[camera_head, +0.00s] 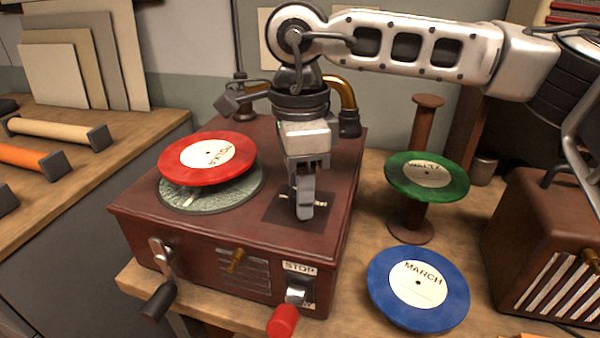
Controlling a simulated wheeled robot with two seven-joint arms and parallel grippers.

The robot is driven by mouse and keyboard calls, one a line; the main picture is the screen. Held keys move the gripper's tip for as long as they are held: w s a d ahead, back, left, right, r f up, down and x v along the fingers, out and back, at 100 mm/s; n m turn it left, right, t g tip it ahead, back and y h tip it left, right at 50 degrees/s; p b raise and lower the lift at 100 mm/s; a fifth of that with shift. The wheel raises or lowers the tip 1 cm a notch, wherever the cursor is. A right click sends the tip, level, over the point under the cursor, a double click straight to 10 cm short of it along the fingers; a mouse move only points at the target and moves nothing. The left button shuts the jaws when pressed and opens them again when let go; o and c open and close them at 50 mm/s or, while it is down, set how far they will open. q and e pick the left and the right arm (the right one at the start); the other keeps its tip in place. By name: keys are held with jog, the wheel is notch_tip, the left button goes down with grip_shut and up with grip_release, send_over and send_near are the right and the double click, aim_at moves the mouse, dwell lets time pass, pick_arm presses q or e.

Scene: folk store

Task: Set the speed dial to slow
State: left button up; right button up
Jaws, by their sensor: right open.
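The wooden record player (230,225) stands on the bench. A dark square plate (282,212) with small light lettering lies on its top, right of the turntable. My right gripper (304,208) points down over this plate and is open. Its fingers cover the plate's middle, so I cannot see the dial itself or its setting, nor tell whether the fingers touch it. My left gripper is not in view.
A red record (190,160) sits over the green platter (245,195). A green WALTZ record (450,183), blue MARCH record (385,290) and brown radio (525,220) stand right.

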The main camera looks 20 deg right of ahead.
jog(key=shift+r, duration=0.1)
notch_tip(320, 180, up, 16)
jog(key=shift+w, duration=0.3)
dwell(0.5)
